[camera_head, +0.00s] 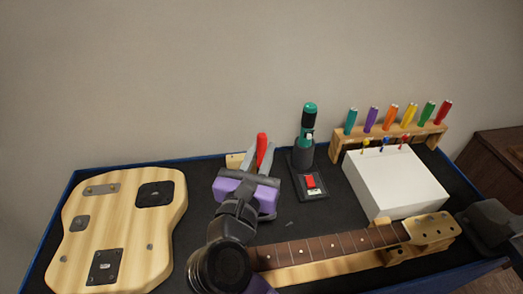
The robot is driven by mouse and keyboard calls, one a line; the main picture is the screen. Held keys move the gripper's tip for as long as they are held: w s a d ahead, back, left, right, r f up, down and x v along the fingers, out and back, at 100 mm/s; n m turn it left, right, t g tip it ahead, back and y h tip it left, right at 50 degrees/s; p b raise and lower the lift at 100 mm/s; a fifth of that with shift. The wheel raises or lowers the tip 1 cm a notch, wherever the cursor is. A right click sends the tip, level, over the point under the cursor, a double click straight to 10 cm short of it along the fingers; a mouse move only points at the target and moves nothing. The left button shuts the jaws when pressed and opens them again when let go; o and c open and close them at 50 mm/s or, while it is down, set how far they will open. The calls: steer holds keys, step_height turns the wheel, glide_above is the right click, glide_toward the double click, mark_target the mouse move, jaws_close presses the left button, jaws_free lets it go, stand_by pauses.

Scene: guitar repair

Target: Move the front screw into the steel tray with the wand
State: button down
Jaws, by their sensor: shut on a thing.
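My gripper (249,182), purple and dark grey, is at the middle of the bench. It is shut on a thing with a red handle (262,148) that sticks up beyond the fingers. I take this to be the wand; its lower part is hidden behind my gripper. A tiny grey piece (289,224), possibly a screw, lies on the dark mat right of my arm. I cannot make out the steel tray or be sure which screw is the front one; my arm hides part of the bench.
A pale wooden guitar body (120,228) with metal plates lies at left. A guitar neck (330,246) crosses the front right. A teal and black tool (307,130) stands in its holder. A white box (395,183) and a rack of coloured-handled tools (440,133) are at right.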

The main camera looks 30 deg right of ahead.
mark_target(261, 136)
steer(key=shift+f+b, duration=0.65)
steer(key=shift+f, duration=0.15)
steer(key=shift+r, duration=0.15)
steer(key=shift+r+p, duration=3.3)
steer(key=shift+r, duration=1.15)
